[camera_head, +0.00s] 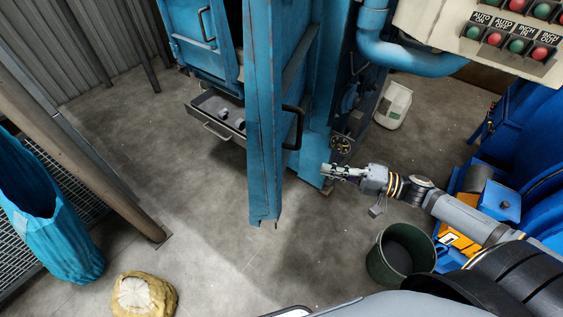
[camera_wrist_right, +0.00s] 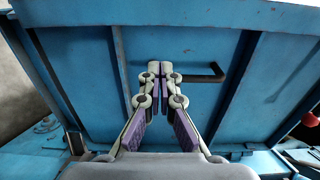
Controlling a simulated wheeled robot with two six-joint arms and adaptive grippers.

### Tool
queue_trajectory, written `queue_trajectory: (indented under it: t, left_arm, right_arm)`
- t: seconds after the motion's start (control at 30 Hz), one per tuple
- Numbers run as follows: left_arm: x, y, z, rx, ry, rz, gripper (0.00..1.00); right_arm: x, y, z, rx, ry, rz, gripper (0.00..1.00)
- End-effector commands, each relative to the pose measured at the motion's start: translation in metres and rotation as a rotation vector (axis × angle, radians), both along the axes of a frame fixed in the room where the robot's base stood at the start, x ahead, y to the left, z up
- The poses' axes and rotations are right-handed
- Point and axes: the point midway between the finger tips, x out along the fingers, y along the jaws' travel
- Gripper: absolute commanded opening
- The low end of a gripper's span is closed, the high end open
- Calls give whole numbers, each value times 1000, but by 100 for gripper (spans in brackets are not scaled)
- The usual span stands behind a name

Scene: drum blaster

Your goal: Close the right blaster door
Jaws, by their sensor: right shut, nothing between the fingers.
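The blaster's right door (camera_head: 264,130) is a tall blue panel. It stands swung open and juts out toward me, seen nearly edge-on in the head view. Its black handle (camera_head: 293,127) is on the face turned to the right. My right gripper (camera_head: 327,171) is to the right of the door, lower in the picture than the handle, with its fingers pointing left. The right wrist view shows the blue ribbed door face (camera_wrist_right: 90,75) ahead. My right fingertips (camera_wrist_right: 160,68) are together and empty, with the black handle (camera_wrist_right: 205,77) just right of them; contact is unclear. My left gripper is out of view.
A blue cabinet front (camera_head: 200,50) and an open grey drawer (camera_head: 215,115) lie left of the door. A dark green bucket (camera_head: 385,270) stands below my right arm. A control panel (camera_head: 500,35) is at top right. A yellow sack (camera_head: 145,297) lies lower left.

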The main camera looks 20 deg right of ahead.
Motion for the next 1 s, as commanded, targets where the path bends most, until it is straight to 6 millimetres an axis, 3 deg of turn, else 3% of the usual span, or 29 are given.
queue_trajectory:
  t: [0.03,0.37,0.57,1.0]
  left_arm:
    - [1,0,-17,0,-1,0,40]
    - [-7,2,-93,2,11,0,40]
    - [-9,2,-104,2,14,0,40]
    - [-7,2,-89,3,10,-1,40]
  right_arm:
    - [3,6,-9,-1,-3,3,0]
    - [36,58,-12,2,-10,0,0]
    - [49,78,-4,5,-9,-3,0]
    - [69,109,0,2,-1,-2,0]
